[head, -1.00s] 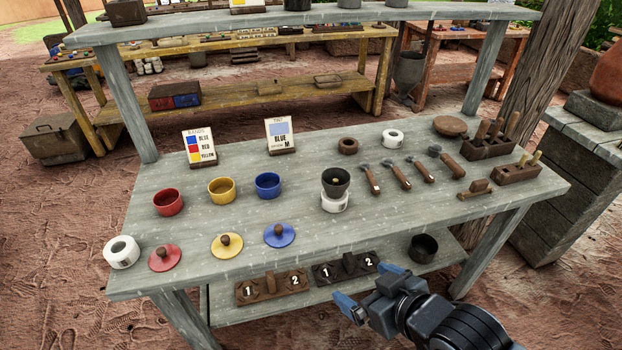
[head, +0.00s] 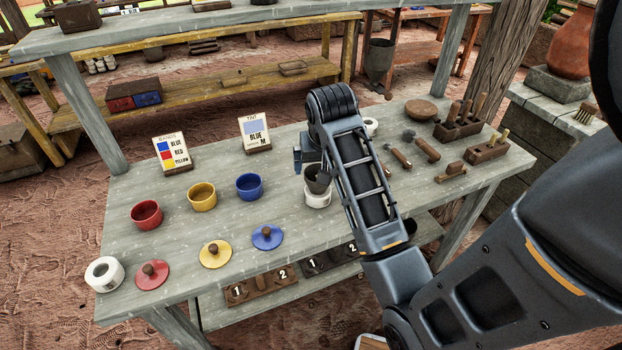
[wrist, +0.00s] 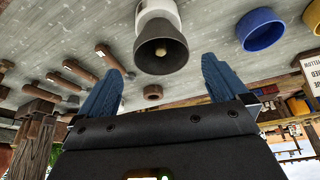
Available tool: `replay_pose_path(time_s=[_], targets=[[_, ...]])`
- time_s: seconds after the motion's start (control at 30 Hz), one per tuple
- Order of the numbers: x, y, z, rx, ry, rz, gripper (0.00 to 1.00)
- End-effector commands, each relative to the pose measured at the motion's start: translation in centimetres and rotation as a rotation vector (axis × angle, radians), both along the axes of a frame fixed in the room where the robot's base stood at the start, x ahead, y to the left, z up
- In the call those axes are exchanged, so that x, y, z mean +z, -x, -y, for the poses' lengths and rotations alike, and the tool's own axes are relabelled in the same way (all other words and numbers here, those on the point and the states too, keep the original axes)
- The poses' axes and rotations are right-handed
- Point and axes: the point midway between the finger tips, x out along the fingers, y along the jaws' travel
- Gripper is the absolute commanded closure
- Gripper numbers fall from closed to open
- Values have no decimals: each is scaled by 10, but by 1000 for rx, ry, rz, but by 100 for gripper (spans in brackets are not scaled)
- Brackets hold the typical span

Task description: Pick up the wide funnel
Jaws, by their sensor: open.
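The wide funnel, a dark grey cone with a small pale spot inside, (head: 318,180) sits in a white ring-shaped holder (head: 317,199) on the grey table. It also shows in the wrist view (wrist: 162,54), mouth toward the camera. My gripper (wrist: 161,68) is open and empty. Its two blue fingers are spread to either side of the funnel's line, with the funnel just beyond the tips. In the head view my arm reaches over the table, and the gripper is just behind the funnel, partly hidden by my wrist. I see no contact.
Yellow (head: 201,195) and blue (head: 249,186) cups stand left of the funnel, with a red cup (head: 146,214) farther left. Coloured lids lie in front. Dark-handled tools (head: 422,147) lie to the right. A tint card (head: 254,133) stands behind.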

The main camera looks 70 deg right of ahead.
Motion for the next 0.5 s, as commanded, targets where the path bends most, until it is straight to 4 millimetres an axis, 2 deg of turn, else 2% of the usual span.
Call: replay_pose_path(time_s=[0.27, 0.5], targets=[[-27, -5, 8, 1, -1, -2, 0], [-58, -11, 18, 3, 0, -1, 0]])
